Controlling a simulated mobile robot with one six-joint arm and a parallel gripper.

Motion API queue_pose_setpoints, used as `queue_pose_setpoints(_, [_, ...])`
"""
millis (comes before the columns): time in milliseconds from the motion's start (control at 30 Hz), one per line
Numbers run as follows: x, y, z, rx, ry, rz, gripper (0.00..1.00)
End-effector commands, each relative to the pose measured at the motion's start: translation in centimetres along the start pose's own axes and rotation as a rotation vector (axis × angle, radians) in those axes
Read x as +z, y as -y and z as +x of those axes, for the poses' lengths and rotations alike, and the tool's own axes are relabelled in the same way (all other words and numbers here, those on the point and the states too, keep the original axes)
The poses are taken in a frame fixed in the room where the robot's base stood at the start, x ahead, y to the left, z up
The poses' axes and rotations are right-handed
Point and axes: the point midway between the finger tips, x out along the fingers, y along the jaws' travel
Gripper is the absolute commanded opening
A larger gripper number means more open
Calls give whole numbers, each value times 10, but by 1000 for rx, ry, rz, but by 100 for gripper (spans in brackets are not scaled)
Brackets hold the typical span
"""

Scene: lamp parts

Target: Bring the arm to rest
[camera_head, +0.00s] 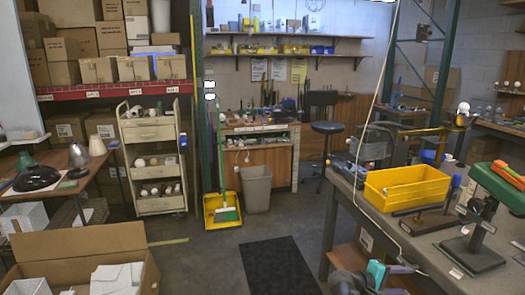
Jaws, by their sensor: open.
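A yellow bin (405,187) sits on the grey workbench (345,187) at the right. A green and orange device on a stand (474,258) stands on the bench beside it.
An open cardboard box (75,243) with white boxes stands at the front left. A grey bin (256,188), a green broom (222,160) with a yellow dustpan (213,203), and a dark stool (327,128) stand further back. The floor around the dark mat (277,267) is clear.

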Motion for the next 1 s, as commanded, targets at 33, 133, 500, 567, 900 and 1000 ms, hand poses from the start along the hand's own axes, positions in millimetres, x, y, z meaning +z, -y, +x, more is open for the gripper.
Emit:
queue_pose_setpoints(33, [0,20,0,-30,0,-15,52])
queue_pose_setpoints(133, [0,57,0,-93,2,-33,52])
queue_pose_setpoints(500, [20,198,-12,-343,35,-89,52])
queue_pose_setpoints(567, [26,222,-16,-387,44,-96,52])
queue_pose_setpoints(900, [71,348,-51,-649,127,-120,52])
queue_pose_setpoints(1000, [87,384,-66,-734,162,-120,52])
